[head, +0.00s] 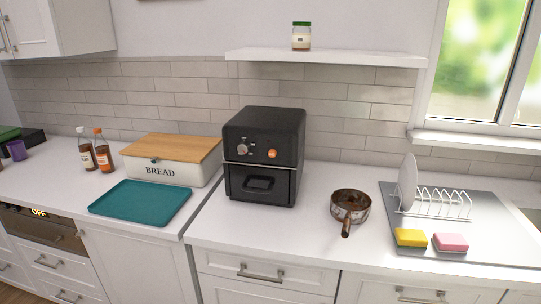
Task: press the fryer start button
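The fryer (264,130) is a black box-shaped appliance standing upright on the white counter, near the middle of the head view. Its front faces me. A round orange button (272,154) sits on the right of its upper front panel. A silvery dial (242,149) with small marks beside it sits on the left of that panel. Below is a closed drawer with a dark handle (259,184). Nothing covers the fryer's front. My gripper is not in view.
Left of the fryer are a bread box (168,173) with a wooden lid and a teal tray (142,203). Right are a brown pan (350,207), a dish rack (436,204) and two sponges (411,238). A shelf (330,57) with a jar (301,36) hangs above. Counter before the fryer is clear.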

